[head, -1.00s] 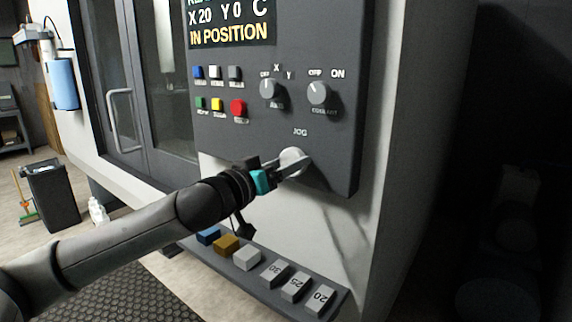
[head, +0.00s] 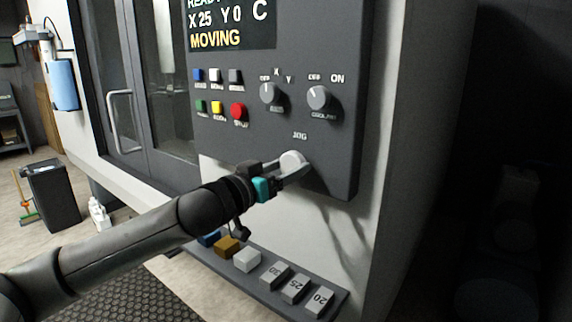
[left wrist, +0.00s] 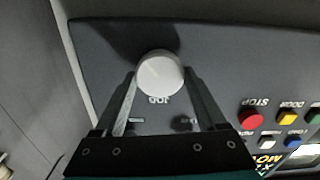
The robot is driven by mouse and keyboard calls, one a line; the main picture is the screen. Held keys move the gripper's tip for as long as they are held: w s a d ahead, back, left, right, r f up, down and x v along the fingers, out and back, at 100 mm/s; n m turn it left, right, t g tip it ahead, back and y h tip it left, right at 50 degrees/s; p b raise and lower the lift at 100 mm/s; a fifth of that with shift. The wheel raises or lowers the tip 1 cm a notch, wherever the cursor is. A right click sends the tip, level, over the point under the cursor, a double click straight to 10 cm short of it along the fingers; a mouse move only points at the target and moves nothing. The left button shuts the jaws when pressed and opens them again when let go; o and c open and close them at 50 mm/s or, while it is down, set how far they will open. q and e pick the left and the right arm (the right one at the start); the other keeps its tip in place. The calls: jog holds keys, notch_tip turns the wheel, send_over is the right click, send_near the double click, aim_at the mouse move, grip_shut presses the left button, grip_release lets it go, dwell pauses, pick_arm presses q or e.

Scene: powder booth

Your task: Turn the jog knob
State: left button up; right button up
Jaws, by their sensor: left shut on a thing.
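The jog knob (head: 293,161) is a round white knob low on the dark control panel (head: 330,150), under the JOG label. In the left wrist view the knob (left wrist: 160,73) sits between my finger tips. My left gripper (head: 291,172) is shut on it, with one finger on each side. The display (head: 228,24) at the top of the panel reads X 25, Y 0, C and MOVING. My right gripper is out of view.
Above the knob are two grey selector knobs (head: 318,97) and several coloured buttons, with a red stop button (head: 238,111). Below, a ledge (head: 335,306) holds several blocks, some numbered. A door handle (head: 113,120) is at the left.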

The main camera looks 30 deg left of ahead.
pick_arm(q)
jog(key=m+p, duration=0.3)
jog(key=m, duration=0.2)
jog(key=shift+r, duration=0.1)
jog(key=m+p, duration=0.3)
jog(key=m, duration=0.3)
jog(key=shift+d+m+p, duration=0.1)
jog(key=shift+m+p, duration=0.2)
jog(key=shift+m, duration=0.1)
jog(key=m+p, duration=0.2)
jog(key=m, duration=0.4)
jog(key=m+p, duration=0.2)
jog(key=m, duration=0.4)
jog(key=shift+f, duration=0.2)
jog(key=o, duration=1.3)
jog(key=shift+s+f, duration=0.1)
